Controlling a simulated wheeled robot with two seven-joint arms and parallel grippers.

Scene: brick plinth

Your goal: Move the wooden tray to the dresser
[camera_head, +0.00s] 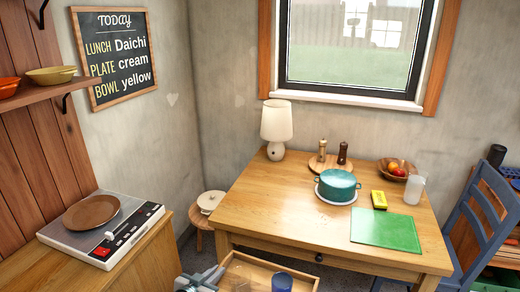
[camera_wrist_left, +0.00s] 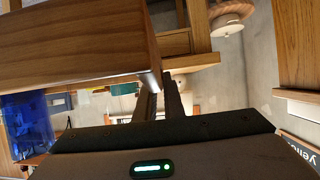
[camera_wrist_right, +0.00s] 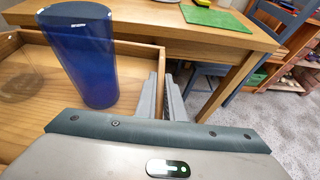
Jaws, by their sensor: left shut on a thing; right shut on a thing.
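The wooden tray (camera_head: 275,264) is at the bottom of the head view, partly cut off, in front of the table. It holds a dark blue cup (camera_head: 282,284); a clear glass (camera_wrist_right: 18,82) stands in it in the right wrist view. My left gripper (camera_head: 200,280) is at the tray's left side. In the left wrist view its fingers (camera_wrist_left: 160,100) are shut on the tray wall (camera_wrist_left: 70,45). In the right wrist view my right gripper (camera_wrist_right: 163,95) is shut on the tray's right wall. A wooden cabinet (camera_head: 150,265), perhaps the dresser, stands at left.
A record player (camera_head: 140,232) with a brown plate (camera_head: 91,214) occupies the cabinet top. The table (camera_head: 260,205) holds a lamp, teal pot and green mat (camera_head: 386,231). A stool (camera_head: 205,238) stands between them. A blue chair (camera_head: 470,225) is at right.

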